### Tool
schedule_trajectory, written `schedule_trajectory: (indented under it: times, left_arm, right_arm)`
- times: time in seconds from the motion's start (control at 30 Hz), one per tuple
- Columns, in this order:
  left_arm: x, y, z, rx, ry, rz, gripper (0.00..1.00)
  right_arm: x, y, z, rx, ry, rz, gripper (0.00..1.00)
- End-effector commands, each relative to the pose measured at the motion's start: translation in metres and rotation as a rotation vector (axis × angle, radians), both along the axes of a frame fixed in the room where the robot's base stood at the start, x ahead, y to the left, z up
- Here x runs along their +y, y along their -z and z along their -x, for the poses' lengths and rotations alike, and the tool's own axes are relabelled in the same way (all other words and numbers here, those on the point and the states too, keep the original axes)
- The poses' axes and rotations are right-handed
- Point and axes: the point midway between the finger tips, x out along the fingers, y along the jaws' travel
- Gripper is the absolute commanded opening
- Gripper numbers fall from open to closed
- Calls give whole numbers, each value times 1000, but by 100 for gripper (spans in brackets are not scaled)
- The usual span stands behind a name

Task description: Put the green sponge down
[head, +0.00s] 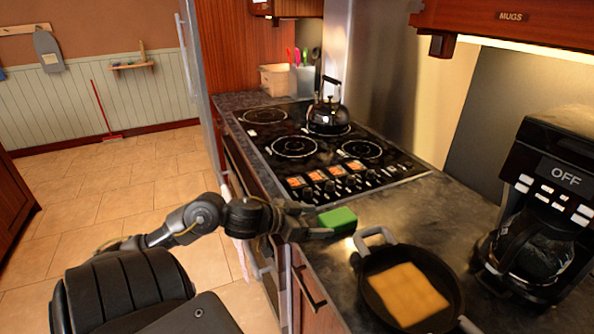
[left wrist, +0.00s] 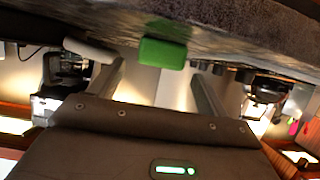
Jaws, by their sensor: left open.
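The green sponge (head: 338,219) is at the counter's (head: 400,212) front edge, between the stove and the frying pan. In the left wrist view, where the counter appears at the top, the sponge (left wrist: 163,52) looks to lie against its surface, though the contact itself is not clear. My left gripper (head: 318,224) is at the sponge's left side, with its fingers open. The wrist view shows the two fingers (left wrist: 158,85) spread wide, with the sponge near their tips and a gap on both sides. My right gripper is not in view.
A frying pan (head: 368,290) with a flat tan slice stands close to the right of the sponge. A coffee machine (head: 552,190) is at far right. A stove (head: 300,150) with a kettle (head: 328,116) lies behind. Bare counter lies behind the sponge and pan.

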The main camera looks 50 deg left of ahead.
Motion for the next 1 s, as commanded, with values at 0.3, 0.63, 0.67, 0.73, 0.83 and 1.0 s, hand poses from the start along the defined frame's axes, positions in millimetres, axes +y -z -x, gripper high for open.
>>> schedule_trajectory:
  times: [0.3,0.63,0.67,0.73,0.83,1.0]
  left_arm:
    - [12,-18,43,3,0,2,77]
    - [17,-24,56,1,0,2,77]
    - [17,-24,56,1,0,2,77]
    - [17,-24,56,0,1,1,77]
    - [17,-24,56,0,1,1,77]
    - [17,-24,56,1,0,2,77]
  right_arm:
    - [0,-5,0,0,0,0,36]
    - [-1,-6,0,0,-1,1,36]
    - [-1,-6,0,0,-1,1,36]
    - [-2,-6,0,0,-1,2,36]
    - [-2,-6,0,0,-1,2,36]
    - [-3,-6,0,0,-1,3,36]
